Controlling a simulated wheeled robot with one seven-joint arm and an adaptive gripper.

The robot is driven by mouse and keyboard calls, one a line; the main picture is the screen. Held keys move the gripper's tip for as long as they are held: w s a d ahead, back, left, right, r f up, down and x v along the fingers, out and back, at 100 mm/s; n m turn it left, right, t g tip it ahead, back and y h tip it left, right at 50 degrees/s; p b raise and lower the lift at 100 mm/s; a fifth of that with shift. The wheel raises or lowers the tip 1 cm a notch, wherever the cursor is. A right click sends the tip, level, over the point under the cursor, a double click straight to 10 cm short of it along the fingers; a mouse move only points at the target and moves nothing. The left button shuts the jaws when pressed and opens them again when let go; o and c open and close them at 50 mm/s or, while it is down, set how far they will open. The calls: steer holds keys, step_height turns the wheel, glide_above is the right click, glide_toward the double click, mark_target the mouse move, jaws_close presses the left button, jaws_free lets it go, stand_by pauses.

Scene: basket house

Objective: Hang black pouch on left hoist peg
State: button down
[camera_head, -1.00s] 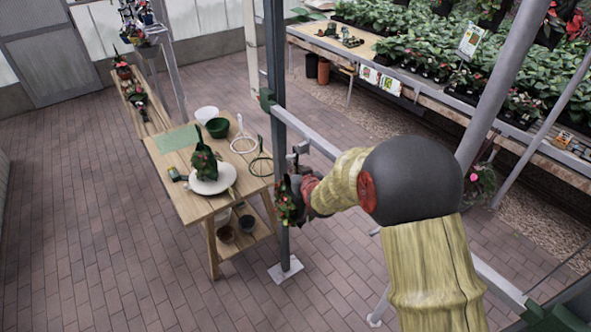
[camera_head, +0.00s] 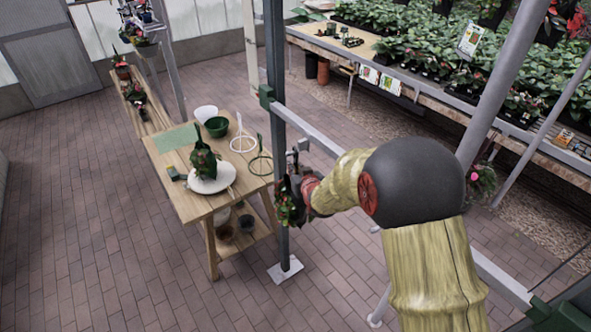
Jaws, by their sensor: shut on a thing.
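My gripper (camera_head: 297,188) is at the left end of my yellow arm, just below the grey crossbar and close to the upright post. It is shut on the black pouch (camera_head: 287,207), which has green leaves and small red flowers on it. The pouch hangs in front of the post. A small peg-like fitting, perhaps the left hoist peg (camera_head: 303,145), shows on the crossbar (camera_head: 318,140) just above my gripper. The arm and gripper partly cover this spot, and I cannot tell whether the pouch touches the peg.
A wooden table (camera_head: 180,205) with a potted plant on a white disc (camera_head: 212,178), bowls and two ring stands is left of the post (camera_head: 279,100). Long benches of plants (camera_head: 420,70) stand at the back right. The brick floor at left is clear.

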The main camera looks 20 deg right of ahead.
steer(key=shift+w+r, duration=0.1)
steer(key=shift+r, duration=0.15)
steer(key=c, duration=1.8)
jaws_free()
steer(key=shift+f, duration=0.15)
steer(key=shift+s+f, duration=0.25)
steer(key=shift+s+r, duration=0.3)
steer(key=shift+s, duration=0.05)
steer(key=v, duration=1.1)
